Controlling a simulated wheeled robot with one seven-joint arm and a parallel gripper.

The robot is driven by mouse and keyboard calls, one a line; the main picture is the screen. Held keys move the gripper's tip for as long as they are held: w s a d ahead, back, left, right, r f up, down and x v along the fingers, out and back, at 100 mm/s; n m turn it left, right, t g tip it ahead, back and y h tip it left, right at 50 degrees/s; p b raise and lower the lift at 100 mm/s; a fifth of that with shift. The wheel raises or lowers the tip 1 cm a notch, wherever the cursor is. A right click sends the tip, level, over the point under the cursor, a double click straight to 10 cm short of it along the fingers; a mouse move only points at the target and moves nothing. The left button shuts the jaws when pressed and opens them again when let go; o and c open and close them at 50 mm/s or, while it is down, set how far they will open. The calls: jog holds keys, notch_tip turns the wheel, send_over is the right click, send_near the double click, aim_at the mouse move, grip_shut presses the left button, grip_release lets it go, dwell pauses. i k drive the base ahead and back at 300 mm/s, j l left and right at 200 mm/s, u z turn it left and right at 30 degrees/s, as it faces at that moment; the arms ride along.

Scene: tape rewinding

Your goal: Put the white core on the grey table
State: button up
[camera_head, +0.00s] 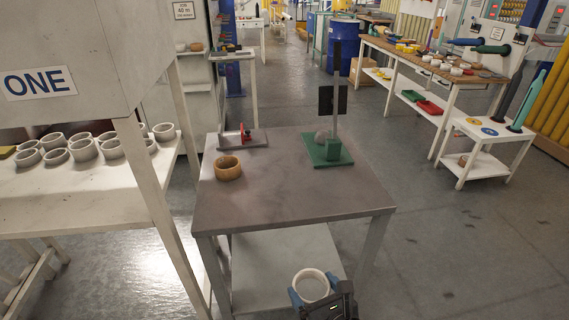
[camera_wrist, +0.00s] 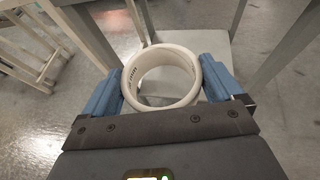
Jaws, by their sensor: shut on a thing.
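The white core (camera_head: 311,272) is a pale ring held between the blue fingers of my gripper (camera_head: 313,290). In the wrist view the white core (camera_wrist: 161,101) sits upright between both fingers of my gripper (camera_wrist: 162,90), its open hollow facing up. My gripper is shut on it. The core is in front of the near edge of the grey table (camera_head: 290,198) and appears lower than its top in the head view. The table top has a wide bare area at its near side.
On the table stand a brown ring (camera_head: 228,168) at left, a small grey device (camera_head: 226,142) with a red part at the back, and a green stand (camera_head: 326,150) with a tall post. A white shelf (camera_head: 85,196) with several pale rings is at left.

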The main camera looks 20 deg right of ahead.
aim_at(273, 174)
jog(key=i+j, duration=0.15)
jog(key=j, duration=0.2)
jog(key=i+j, duration=0.15)
jog(key=j, duration=0.2)
jog(key=i+j, duration=0.15)
jog(key=j, duration=0.2)
jog(key=i+j, duration=0.15)
jog(key=j, duration=0.2)
jog(key=i+j, duration=0.15)
jog(key=j, duration=0.2)
jog(key=u, duration=0.05)
